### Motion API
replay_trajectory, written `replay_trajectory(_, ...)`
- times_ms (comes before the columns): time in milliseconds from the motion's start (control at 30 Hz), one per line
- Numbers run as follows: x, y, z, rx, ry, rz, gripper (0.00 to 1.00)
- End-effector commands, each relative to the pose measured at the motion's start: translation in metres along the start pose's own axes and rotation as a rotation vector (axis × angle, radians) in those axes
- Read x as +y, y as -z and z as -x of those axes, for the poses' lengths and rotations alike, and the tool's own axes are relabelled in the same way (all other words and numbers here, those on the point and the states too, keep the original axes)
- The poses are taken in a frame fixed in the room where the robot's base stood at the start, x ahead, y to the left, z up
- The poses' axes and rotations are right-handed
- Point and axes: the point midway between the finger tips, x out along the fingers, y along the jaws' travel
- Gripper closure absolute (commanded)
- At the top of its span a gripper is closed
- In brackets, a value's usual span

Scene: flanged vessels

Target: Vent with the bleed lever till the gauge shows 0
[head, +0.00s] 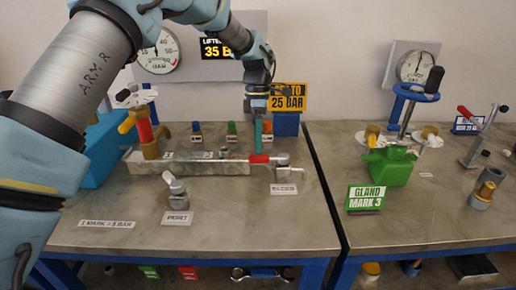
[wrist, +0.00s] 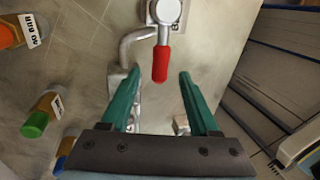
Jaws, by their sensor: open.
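The bleed lever has a red grip (head: 259,159) and a metal pivot by the BLEED label (head: 284,188). In the wrist view its red grip (wrist: 160,63) hangs below the round pivot, its end lined up between my fingertips. My gripper (head: 263,148) points down over the grip with its teal fingers apart; it also shows open in the wrist view (wrist: 158,74). No contact shows, and I cannot tell the exact height gap. The round gauge (head: 160,52) is on the back panel, partly behind my arm; its needle is too small to read surely.
A display (head: 217,48) shows 35, partly covered by my arm. A yellow sign (head: 288,97) reads 25 BAR. Several capped bottles (head: 231,131) stand behind the metal block (head: 190,165). A PORT fitting (head: 175,187) stands in front.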

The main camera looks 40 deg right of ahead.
Motion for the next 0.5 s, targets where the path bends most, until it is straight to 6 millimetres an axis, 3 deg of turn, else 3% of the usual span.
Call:
replay_trajectory(200,-0.001,0.000,-0.028,0.001,0.003,0.000,0.39)
replay_trajectory(500,0.000,0.000,-0.038,0.000,0.000,-0.001,0.39)
